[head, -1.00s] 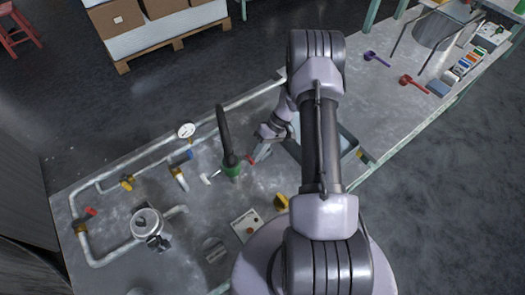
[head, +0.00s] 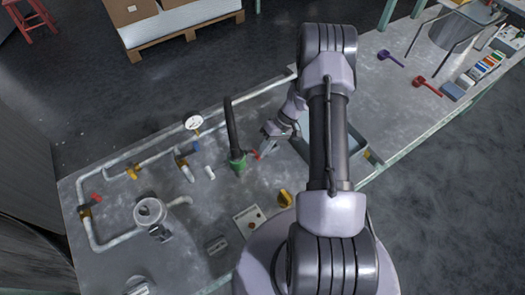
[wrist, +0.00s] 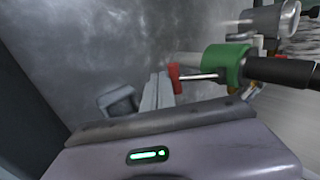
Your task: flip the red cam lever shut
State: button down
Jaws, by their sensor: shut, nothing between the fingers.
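The red cam lever (head: 257,155) sticks out sideways from the green coupling (head: 238,164), on the side toward my gripper. A dark hose stands up from the coupling. In the wrist view the lever's red end (wrist: 174,77) sits on a thin metal rod that runs to the green coupling (wrist: 228,64). My gripper (head: 267,147) is shut and empty, with its fingers right beside the red end. In the wrist view the fingers (wrist: 158,90) are just left of it; whether they touch it I cannot tell.
Pipework with a gauge (head: 194,122) and yellow and red valves runs along the left of the bench. A yellow knob (head: 285,198) is in front of the coupling.

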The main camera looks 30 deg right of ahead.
jog(key=shift+d+r+p, duration=0.1)
jog(key=shift+r+p, duration=0.3)
jog(key=shift+r, duration=0.4)
